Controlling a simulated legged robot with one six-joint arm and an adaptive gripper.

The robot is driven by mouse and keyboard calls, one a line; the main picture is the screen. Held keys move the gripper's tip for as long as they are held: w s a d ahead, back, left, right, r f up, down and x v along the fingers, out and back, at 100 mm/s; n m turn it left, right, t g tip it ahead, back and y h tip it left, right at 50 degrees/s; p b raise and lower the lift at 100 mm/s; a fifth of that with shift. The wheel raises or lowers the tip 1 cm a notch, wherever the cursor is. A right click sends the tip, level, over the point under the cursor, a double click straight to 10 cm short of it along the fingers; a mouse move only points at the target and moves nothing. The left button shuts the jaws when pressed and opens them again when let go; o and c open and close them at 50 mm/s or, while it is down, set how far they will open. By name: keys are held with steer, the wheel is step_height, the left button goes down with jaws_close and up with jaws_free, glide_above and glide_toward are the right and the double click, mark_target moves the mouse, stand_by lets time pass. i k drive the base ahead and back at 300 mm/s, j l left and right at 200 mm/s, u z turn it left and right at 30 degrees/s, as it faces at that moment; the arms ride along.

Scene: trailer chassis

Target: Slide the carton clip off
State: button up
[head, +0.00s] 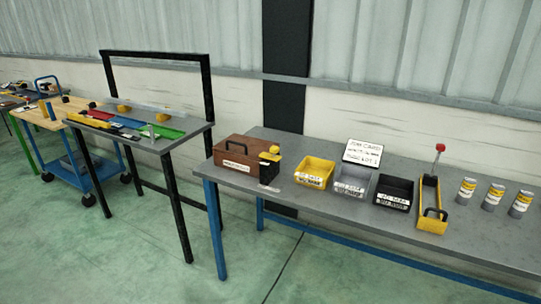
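A brown box (236,153), possibly the carton, sits at the left end of the long grey table (300,201). A dark loop shows at its front left, with a pale label beside it. I cannot tell whether this loop is the clip. A yellow and black upright object (269,166) stands at the box's right side. I cannot tell whether they touch. No part of my gripper shows.
On the table stand yellow (314,172), grey (351,181) and black (393,192) bins, a sign (362,153), a yellow tray (431,205) and cans (491,196). A black-framed bench (155,145) and blue cart (82,172) stand left. The green floor (130,250) in front is clear.

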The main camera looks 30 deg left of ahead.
mark_target(274, 150)
steer(key=i+j, duration=0.35)
steer(key=j, duration=0.2)
steer(key=i+j, duration=0.35)
steer(key=j, duration=0.15)
steer(key=i+j, duration=0.35)
steer(key=j, duration=0.2)
steer(key=i+j, duration=0.3)
steer(key=j, duration=0.25)
steer(key=i+j, duration=0.35)
steer(key=j, duration=0.15)
steer(key=j+u, duration=0.05)
